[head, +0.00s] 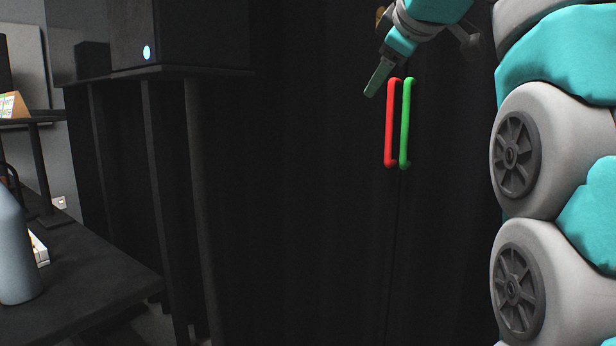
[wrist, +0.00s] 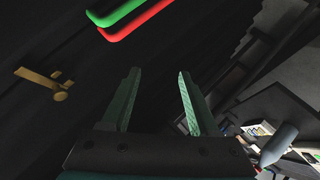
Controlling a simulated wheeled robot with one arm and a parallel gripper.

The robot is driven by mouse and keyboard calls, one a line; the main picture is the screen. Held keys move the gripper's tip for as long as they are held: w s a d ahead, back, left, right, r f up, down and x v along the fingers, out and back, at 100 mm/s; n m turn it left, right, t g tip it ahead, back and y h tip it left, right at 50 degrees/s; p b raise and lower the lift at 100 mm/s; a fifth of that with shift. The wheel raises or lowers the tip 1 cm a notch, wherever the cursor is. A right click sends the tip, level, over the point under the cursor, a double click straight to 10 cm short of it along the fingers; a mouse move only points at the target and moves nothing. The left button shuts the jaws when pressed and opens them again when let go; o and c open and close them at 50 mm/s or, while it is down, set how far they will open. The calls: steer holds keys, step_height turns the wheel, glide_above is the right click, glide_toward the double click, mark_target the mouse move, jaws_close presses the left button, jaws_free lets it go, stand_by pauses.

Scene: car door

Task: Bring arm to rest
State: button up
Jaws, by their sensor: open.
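My gripper (wrist: 158,75) is open and empty in the wrist view, its two green fingers apart with dark space between them. In the head view, my gripper (head: 372,92) is at the upper right, with one finger clearly seen pointing down and left. It is just above and left of two vertical handles, a red handle (head: 390,125) and a green handle (head: 406,125), on a dark cabinet front. In the wrist view the green handle (wrist: 120,12) and the red handle (wrist: 137,20) lie beyond the fingertips at the top. The fingers appear apart from both handles.
A dark table (head: 80,270) at the left holds a grey-blue bottle (head: 14,245). Behind it a black stand (head: 150,75) carries a black box (head: 200,35). In the wrist view a brass-coloured fitting (wrist: 42,80) shows at the left. The dark front below the handles is clear.

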steer(key=s+d+f+m+g+h, duration=0.1)
steer(key=s+f+m+g, duration=0.35)
steer(key=f, duration=1.05)
steer(key=s+d+f+m+g, duration=0.1)
steer(key=s+f+m+g, duration=0.3)
steer(key=f, duration=1)
steer(key=s+f+m+g+h, duration=0.1)
steer(key=s+f+m+g, duration=0.2)
steer(key=s+f, duration=2.3)
steer(key=shift+s+d+f+g, duration=0.15)
steer(key=shift+s+d+g, duration=0.2)
steer(key=shift+s+g, duration=0.8)
steer(key=shift+w+m, duration=0.2)
steer(key=shift+m, duration=0.05)
